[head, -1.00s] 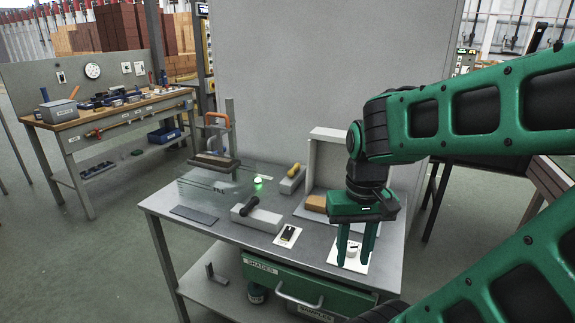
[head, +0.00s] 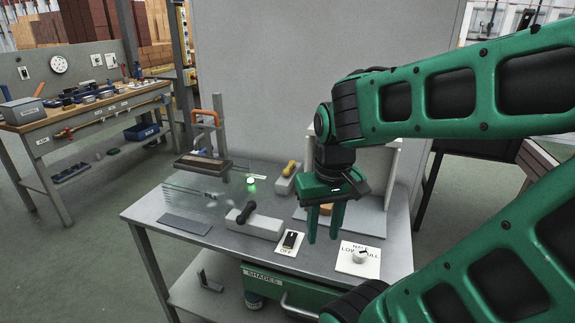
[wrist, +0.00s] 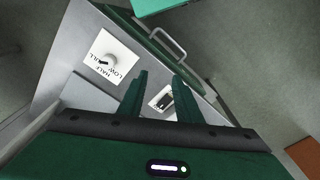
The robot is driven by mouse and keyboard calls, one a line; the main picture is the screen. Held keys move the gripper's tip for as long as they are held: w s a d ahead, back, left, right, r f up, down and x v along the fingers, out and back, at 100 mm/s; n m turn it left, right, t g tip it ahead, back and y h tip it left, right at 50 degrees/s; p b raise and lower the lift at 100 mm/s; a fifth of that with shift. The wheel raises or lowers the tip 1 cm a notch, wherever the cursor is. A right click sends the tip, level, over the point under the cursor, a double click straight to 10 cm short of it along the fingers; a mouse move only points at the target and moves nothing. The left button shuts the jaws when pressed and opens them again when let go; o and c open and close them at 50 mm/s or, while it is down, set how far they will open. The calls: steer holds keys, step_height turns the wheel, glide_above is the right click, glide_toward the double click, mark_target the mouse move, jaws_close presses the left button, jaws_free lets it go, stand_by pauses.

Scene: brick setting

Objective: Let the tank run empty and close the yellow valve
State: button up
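The yellow valve (head: 291,168) is a yellow handle on a grey block at the back of the table, left of my gripper. A clear tank (head: 205,195) seems to stand at the table's left, with a small green light (head: 251,181) beside it; its level is not readable. A black-handled valve (head: 246,212) sits on a grey block nearer the front. My gripper (head: 324,238) points down, open and empty, between the switch plate marked OFF (head: 290,243) and the white dial (head: 360,257).
A press-like stand with an orange handle (head: 207,117) rises at the table's back left. An open grey box (head: 375,170) stands behind my gripper. A drawer with a handle is under the front edge. A workbench (head: 90,110) stands far left.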

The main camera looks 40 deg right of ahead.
steer(key=w+a+r+n+t, duration=0.1)
steer(key=w+a+n+t, duration=0.15)
steer(key=w, duration=0.45)
steer(key=w+a+r+n+t, duration=0.1)
steer(key=w+a, duration=0.2)
steer(key=w, duration=0.5)
steer(key=m+g+h, duration=0.2)
steer(key=m+h, duration=0.1)
steer(key=m, duration=0.7)
glide_above(289, 165)
steer(key=s+a, duration=0.3)
steer(key=a, duration=0.1)
steer(key=x, duration=1.1)
steer(key=shift+w+d+f, duration=0.1)
steer(key=shift+w+f, duration=0.05)
steer(key=shift+c, duration=0.3)
steer(key=shift+m, duration=0.25)
jaws_close()
